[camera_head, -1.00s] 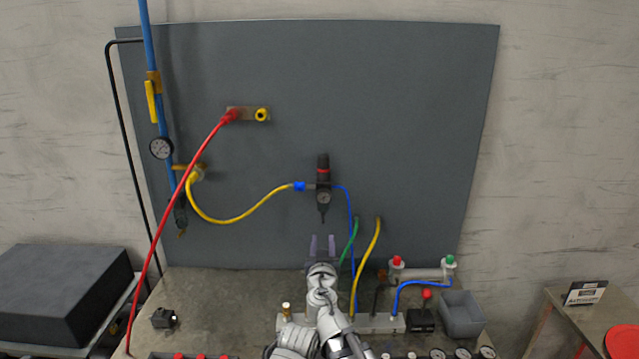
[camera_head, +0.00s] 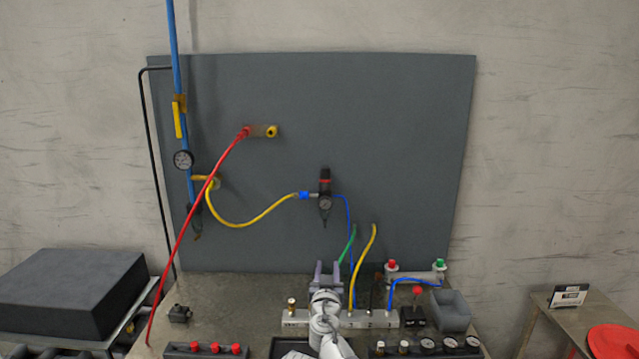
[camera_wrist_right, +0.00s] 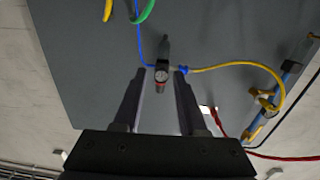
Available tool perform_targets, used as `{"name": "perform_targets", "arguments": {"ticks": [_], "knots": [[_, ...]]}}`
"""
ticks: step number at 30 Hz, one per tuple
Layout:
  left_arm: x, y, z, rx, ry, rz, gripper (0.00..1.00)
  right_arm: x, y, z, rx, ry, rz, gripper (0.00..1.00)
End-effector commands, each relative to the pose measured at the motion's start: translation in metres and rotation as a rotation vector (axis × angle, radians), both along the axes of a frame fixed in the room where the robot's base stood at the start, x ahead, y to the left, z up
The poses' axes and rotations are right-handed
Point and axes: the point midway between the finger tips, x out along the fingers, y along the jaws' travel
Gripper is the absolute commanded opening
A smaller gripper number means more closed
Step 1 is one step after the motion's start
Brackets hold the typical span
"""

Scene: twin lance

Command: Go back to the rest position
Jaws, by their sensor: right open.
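My right gripper (camera_head: 328,272) reaches up from the bottom middle in the head view, in front of the dark panel's lower edge. Its two fingers stand apart with nothing between them. In the right wrist view the open fingers (camera_wrist_right: 160,72) point toward the panel. The black regulator with a gauge (camera_head: 325,190) hangs on the panel, and in the wrist view the regulator (camera_wrist_right: 162,75) appears beyond the fingertips, with no contact visible. My left gripper is not in view.
A manifold block (camera_head: 380,319), a grey bin (camera_head: 452,312) and gauges stand on the bench (camera_head: 230,290) near the arm. A dark box (camera_head: 70,290) is at left, a side table (camera_head: 560,318) at right.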

Motion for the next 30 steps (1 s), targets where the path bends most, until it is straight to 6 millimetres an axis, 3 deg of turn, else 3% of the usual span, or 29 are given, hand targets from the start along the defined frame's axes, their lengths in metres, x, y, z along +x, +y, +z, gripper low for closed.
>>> {"name": "perform_targets", "arguments": {"ticks": [11,17,20,24,30], "knots": [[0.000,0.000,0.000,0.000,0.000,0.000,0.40,-0.011,-0.060,-0.021,-0.010,0.098,-0.169,0.41],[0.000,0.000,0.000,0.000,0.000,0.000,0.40,-0.031,-0.113,-0.052,-0.022,0.248,-0.312,0.41],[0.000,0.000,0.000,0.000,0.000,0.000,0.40,-0.050,-0.142,-0.076,-0.028,0.375,-0.387,0.41],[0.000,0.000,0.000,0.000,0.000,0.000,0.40,-0.097,-0.180,-0.127,-0.031,0.664,-0.458,0.41],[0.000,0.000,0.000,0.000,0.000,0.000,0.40,-0.166,-0.189,-0.184,-0.015,1.063,-0.374,0.41]]}}
